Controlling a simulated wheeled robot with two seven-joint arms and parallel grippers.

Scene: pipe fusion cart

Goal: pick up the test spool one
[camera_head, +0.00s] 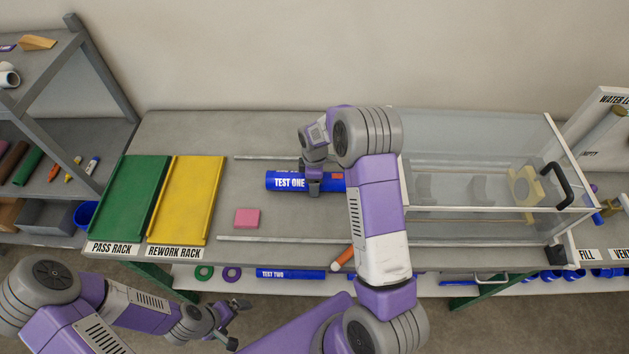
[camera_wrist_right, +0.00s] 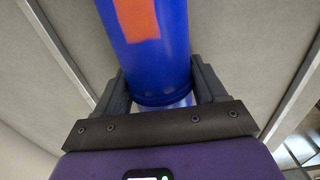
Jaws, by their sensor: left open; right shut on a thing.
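The blue test spool one (camera_head: 285,181), lettered "TEST ONE", lies lengthwise left to right over the middle of the bench in the head view. My right gripper (camera_head: 313,185) reaches down over it and is shut around its body, hiding part of it. The right wrist view shows the spool (camera_wrist_right: 155,45) between the two dark fingers, with an orange patch on its side. I cannot tell whether it is clear of the bench top. My left gripper (camera_head: 232,323) is open and empty, low in front of the bench.
The green pass rack (camera_head: 130,197) and yellow rework rack (camera_head: 186,198) lie at the bench's left. A pink block (camera_head: 247,218) sits near the spool. A clear-walled tank with a black handle (camera_head: 558,185) fills the right. Spool two (camera_head: 291,274) lies on the lower shelf.

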